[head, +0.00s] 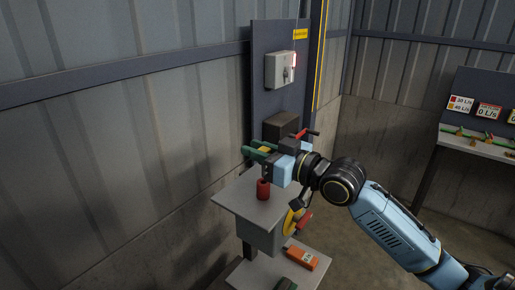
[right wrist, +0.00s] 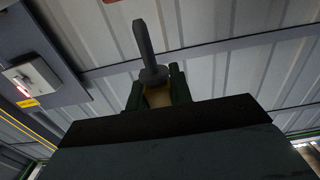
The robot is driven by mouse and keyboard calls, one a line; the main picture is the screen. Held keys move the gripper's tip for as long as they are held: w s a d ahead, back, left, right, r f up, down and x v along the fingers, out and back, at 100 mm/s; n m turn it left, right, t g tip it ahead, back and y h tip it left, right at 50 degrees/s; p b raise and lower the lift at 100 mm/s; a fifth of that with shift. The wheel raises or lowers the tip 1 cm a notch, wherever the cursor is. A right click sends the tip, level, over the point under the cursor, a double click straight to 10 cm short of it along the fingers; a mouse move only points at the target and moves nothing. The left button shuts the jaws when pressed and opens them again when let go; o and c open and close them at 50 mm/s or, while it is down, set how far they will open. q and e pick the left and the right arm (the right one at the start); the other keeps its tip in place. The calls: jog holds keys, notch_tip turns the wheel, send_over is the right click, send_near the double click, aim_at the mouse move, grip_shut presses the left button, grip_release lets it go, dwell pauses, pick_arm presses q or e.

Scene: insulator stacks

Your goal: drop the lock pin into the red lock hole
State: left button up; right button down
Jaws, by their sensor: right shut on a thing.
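My right gripper (head: 254,152) has green fingers and is above the small grey table, beside the grey upright panel. In the right wrist view its fingers (right wrist: 158,90) are shut on the lock pin (right wrist: 148,50), a grey rod with a wider collar and a yellowish part between the fingers. In the head view only a bit of yellow (head: 265,149) shows between the fingers; the rod is hidden. An upright red cylinder (head: 263,190) stands on the table below the gripper, apart from it. Its opening cannot be made out. My left gripper is not in view.
The grey table (head: 238,207) has bare room around the red cylinder. A panel (head: 269,100) behind carries a grey box (head: 280,70). A red lever (head: 305,133) is close to my gripper. A yellow wheel (head: 291,221) and orange device (head: 301,257) sit lower.

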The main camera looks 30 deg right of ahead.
jog(key=shift+p, duration=0.45)
dwell(1.1)
jog(key=shift+f+b, duration=1.65)
jog(key=shift+f, duration=0.95)
jog(key=c, duration=1.2)
grip_release()
jog(key=shift+o, duration=0.2)
jog(key=shift+s+d, duration=0.25)
jog(key=shift+s, duration=0.35)
jog(key=b+v, duration=0.2)
jog(key=v, duration=1)
